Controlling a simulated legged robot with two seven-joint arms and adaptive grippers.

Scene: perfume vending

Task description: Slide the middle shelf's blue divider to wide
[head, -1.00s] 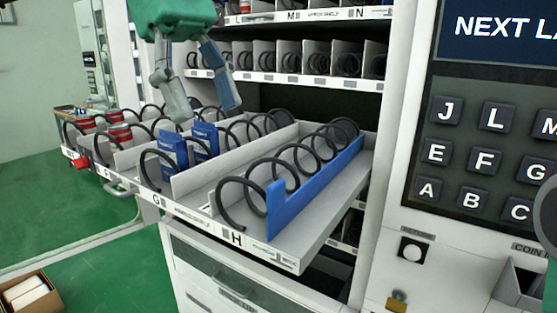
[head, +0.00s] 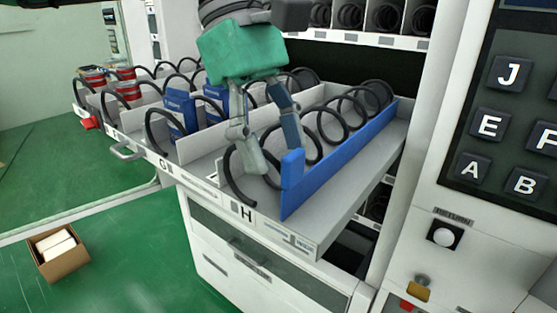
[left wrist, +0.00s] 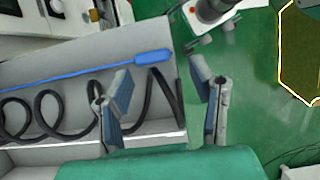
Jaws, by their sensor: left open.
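The blue divider (head: 340,155) stands upright along the right side of lane H on the pulled-out middle shelf (head: 305,235), with a black spiral coil (head: 326,126) to its left. The divider also shows in the left wrist view (left wrist: 100,67) as a blue strip with a thicker front end. My left gripper (head: 270,160) is open over the front of lane H, with its fingers pointing down near the coil's front loop and the divider's front end. In the left wrist view, the open fingers (left wrist: 165,108) are apart with nothing held between them. My right gripper is not seen.
Blue boxes (head: 180,110) and red cans (head: 127,88) sit in lanes to the left. The keypad panel (head: 515,125) stands close on the right. An open cardboard box (head: 68,264) lies on the green floor at lower left.

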